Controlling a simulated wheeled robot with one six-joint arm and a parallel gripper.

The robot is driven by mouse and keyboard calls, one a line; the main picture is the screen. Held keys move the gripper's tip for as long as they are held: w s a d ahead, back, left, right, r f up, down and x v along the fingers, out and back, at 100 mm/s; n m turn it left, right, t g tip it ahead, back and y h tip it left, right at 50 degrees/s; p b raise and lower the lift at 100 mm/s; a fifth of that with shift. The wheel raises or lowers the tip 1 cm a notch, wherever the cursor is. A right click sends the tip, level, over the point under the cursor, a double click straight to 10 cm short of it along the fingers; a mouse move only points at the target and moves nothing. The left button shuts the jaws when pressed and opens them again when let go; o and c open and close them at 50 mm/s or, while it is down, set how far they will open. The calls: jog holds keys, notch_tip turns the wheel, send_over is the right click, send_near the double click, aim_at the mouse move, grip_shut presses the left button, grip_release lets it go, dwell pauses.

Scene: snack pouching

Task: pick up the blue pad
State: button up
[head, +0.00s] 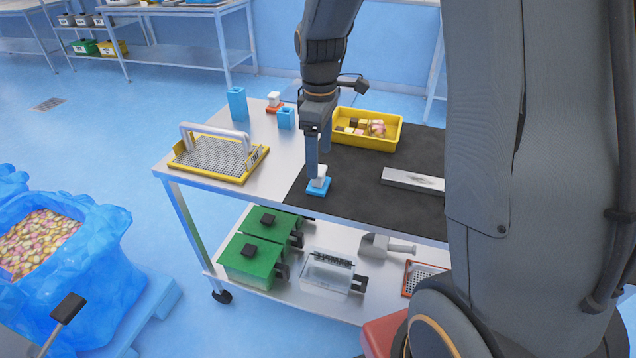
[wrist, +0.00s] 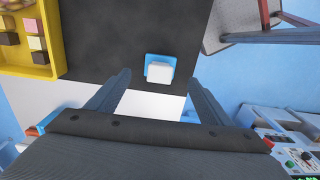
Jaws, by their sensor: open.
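The blue pad (head: 318,189) lies near the front edge of the black mat on the table, with a white block-shaped grip (head: 319,174) on top. In the wrist view the blue pad (wrist: 151,58) shows around its white top (wrist: 160,73), just beyond and between my fingertips. My gripper (head: 318,162) points down over the pad with its jaws apart. It also shows in the wrist view (wrist: 160,78), open, with nothing held between the fingers. In the head view a finger partly covers the white grip, and I cannot tell whether it touches it.
A yellow bin (head: 366,142) with sweets stands behind my gripper. A metal bar (head: 413,180) lies on the mat (head: 345,205) to the right. A yellow-framed grid tray (head: 214,172) and blue containers (head: 237,104) stand to the left. The mat around the pad is clear.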

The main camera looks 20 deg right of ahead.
jog(key=shift+a+f+p, duration=0.1)
jog(key=shift+f+p, duration=1)
jog(key=shift+f, duration=2.7)
jog(key=shift+c, duration=0.3)
jog(key=c, duration=1.2)
jog(key=shift+o, duration=0.2)
jog(key=shift+w+r, duration=0.1)
notch_tip(320, 180, up, 10)
jog(key=shift+b, duration=1)
